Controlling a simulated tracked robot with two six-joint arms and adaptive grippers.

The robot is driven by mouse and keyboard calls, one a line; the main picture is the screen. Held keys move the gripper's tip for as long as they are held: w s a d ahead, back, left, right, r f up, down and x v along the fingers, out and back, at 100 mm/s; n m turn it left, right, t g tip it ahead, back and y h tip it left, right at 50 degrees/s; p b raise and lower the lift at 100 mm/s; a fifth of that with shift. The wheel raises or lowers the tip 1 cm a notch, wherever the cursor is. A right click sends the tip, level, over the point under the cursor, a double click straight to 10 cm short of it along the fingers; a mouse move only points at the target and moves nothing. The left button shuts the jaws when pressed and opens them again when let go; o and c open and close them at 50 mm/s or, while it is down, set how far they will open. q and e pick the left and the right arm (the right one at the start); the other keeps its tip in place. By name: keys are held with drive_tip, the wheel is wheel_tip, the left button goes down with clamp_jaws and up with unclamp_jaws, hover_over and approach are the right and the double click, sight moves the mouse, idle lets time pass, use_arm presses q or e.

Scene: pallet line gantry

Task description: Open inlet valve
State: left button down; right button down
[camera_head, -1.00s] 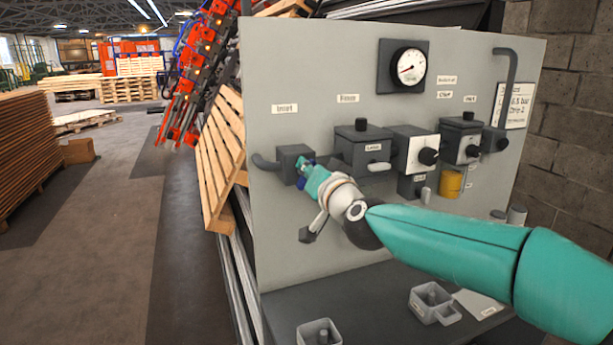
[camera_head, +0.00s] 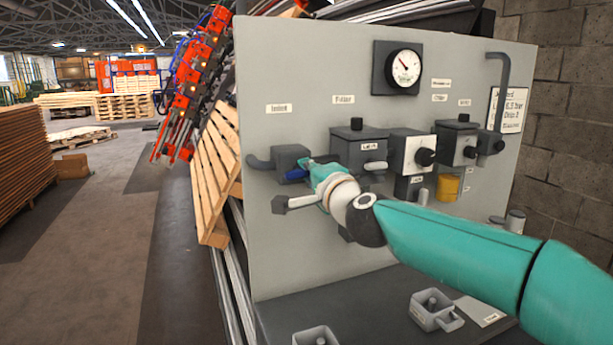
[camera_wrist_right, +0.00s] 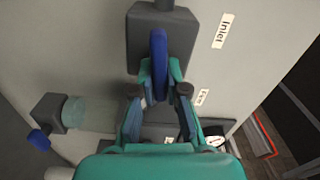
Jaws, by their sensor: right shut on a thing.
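The inlet valve (camera_head: 291,155) is a dark grey block at the left of the grey panel, below a label reading "Inlet" in the right wrist view. Its blue handle (camera_head: 297,174) lies roughly level, about in line with the pipe stub; it also shows in the right wrist view (camera_wrist_right: 159,50). My right gripper (camera_head: 308,170) is shut on the handle, with its teal fingers (camera_wrist_right: 157,76) on either side of it. The fingers hide part of the handle in the head view. My left gripper is not in view.
A second blue handle (camera_wrist_right: 38,139) sits near a clear bowl in the wrist view. A small grey holder (camera_head: 434,311) stands on the shelf below.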

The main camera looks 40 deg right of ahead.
drive_tip(key=shift+f+m+b, duration=0.3)
drive_tip(key=shift+f+m, duration=0.05)
drive_tip(key=shift+m, duration=0.65)
drive_tip(key=c, duration=1.2)
unclamp_jaws()
drive_tip(key=shift+d, duration=0.1)
drive_tip(key=shift+r, duration=0.1)
drive_tip(key=shift+s, duration=0.55)
drive_tip(key=v, duration=1.1)
drive_tip(key=shift+w+a, duration=0.1)
drive_tip(key=shift+a, duration=0.15)
